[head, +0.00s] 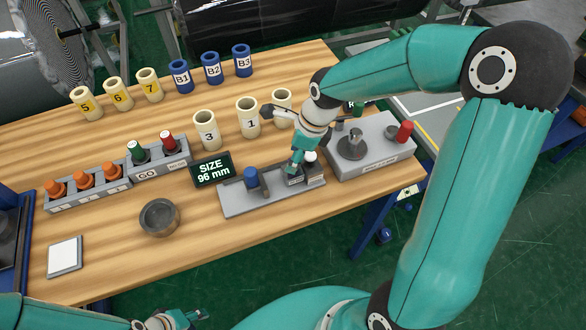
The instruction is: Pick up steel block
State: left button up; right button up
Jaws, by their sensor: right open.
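A grey fixture plate (240,206) lies on the front right of the wooden table. A blue cylinder (251,178) stands on it. Toward its right end are a small dark grey block with a pale label (296,181) and another dark block (315,172) with a white rounded top. I cannot tell for certain which is the steel block. My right gripper (292,168) is open, pointing down just above the labelled block, and its fingers partly hide the block. Contact cannot be made out. My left gripper (196,316) is low at the bottom edge, away from the table items; its opening is unclear.
A "SIZE 96 mm" display (211,169) stands left of the plate, cream cups (206,130) behind. A grey station with a red knob (372,150) is at right. A dark ring (160,217) lies at front; a button rack (115,180) is at left. Table around the ring is clear.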

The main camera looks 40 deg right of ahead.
jog(key=shift+x, duration=1.45)
grip_shut()
jog(key=shift+r, duration=0.1)
